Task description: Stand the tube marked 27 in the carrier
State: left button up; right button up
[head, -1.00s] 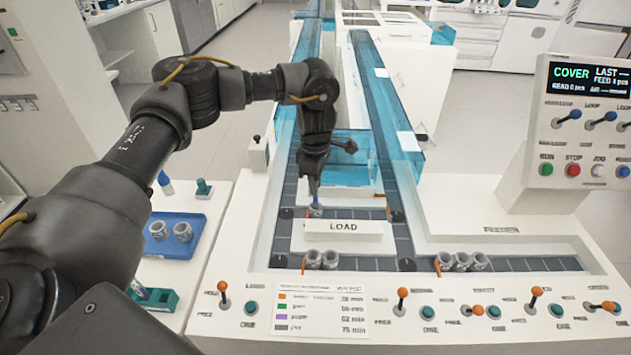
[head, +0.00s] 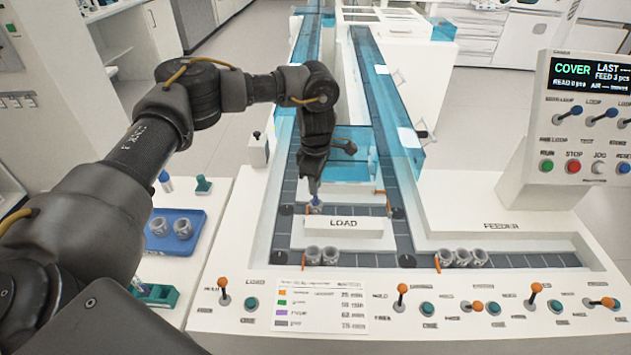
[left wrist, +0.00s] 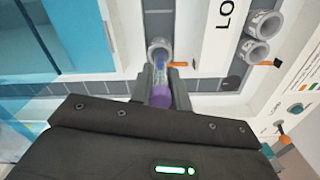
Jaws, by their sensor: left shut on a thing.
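My left gripper (head: 315,186) is shut on a tube (left wrist: 160,94) with a purple cap and a clear, bluish lower part. I cannot read a number on it. The tube points down at a grey ring-shaped carrier (head: 316,208) on the dark track behind the LOAD block. In the left wrist view the carrier (left wrist: 160,49) lies just beyond the gripper fingers (left wrist: 161,82), and the tube's lower end overlaps its opening. I cannot tell how deep the tube sits in it. My right gripper is not in view.
The LOAD block (head: 343,224) stands in front of the carrier. Two more carriers (head: 321,256) are on the near track, and several (head: 461,258) stand at the feeder. A blue tray (head: 158,217) with two carriers is at left. Blue clear covers (head: 398,105) line the track.

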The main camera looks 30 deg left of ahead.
pick_arm(q)
jog(key=shift+f, duration=0.45)
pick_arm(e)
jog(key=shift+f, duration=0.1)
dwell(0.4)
pick_arm(q)
jog(key=o, duration=0.8)
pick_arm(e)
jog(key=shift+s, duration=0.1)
pick_arm(q)
notch_tip(320, 180, up, 11)
jog(key=shift+f+p, duration=0.1)
jog(key=shift+p, duration=0.2)
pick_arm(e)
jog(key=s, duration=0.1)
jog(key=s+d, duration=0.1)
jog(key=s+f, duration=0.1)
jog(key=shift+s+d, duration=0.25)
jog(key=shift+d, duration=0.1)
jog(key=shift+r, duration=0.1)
